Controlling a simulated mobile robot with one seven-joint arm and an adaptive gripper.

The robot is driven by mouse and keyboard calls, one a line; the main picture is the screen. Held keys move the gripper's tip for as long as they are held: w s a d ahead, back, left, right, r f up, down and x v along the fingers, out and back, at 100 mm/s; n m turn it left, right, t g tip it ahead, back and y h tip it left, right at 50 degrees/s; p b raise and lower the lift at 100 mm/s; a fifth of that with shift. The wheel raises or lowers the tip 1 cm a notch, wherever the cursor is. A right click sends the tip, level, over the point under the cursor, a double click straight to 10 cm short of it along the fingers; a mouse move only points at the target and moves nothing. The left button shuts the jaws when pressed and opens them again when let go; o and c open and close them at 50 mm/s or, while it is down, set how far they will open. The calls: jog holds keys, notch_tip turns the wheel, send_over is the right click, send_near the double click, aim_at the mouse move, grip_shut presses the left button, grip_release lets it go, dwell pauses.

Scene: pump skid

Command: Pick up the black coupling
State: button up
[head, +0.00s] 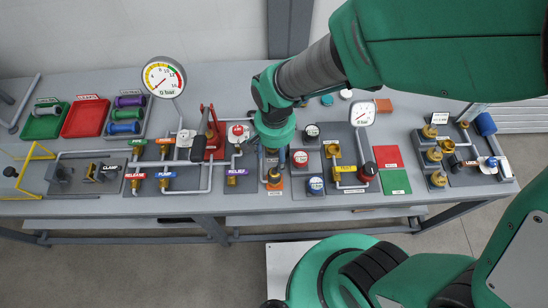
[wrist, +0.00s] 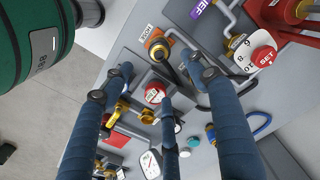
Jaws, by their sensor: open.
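My gripper (head: 272,152) hangs over the middle of the bench in the head view, above the orange-labelled hose station. In the wrist view its long blue-grey fingers (wrist: 163,76) are spread open with nothing between them. Between and beyond the fingertips is a dark fitting with a brass collar (wrist: 158,50) next to the orange HOSE label (wrist: 153,37). A black piece runs from it toward the right finger; I cannot tell for sure whether this is the black coupling. In the head view the brass-and-dark fitting (head: 273,176) stands just below the gripper, partly hidden by it.
A red SET dial (wrist: 263,56) is close by, right of the fingers in the wrist view. Pipes, valves and a tall gauge (head: 163,77) crowd the left. A red plate (head: 387,157) lies flat to the right.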

aim_at(275, 174)
notch_tip(275, 174, down, 8)
jog(key=shift+f+b, duration=0.1)
jog(key=shift+b, duration=0.5)
jog(key=shift+s+f+b, duration=0.1)
jog(key=shift+f+b, duration=0.5)
jog(key=shift+f, duration=2)
jog(key=shift+c, duration=0.6)
jog(key=c, duration=1.3)
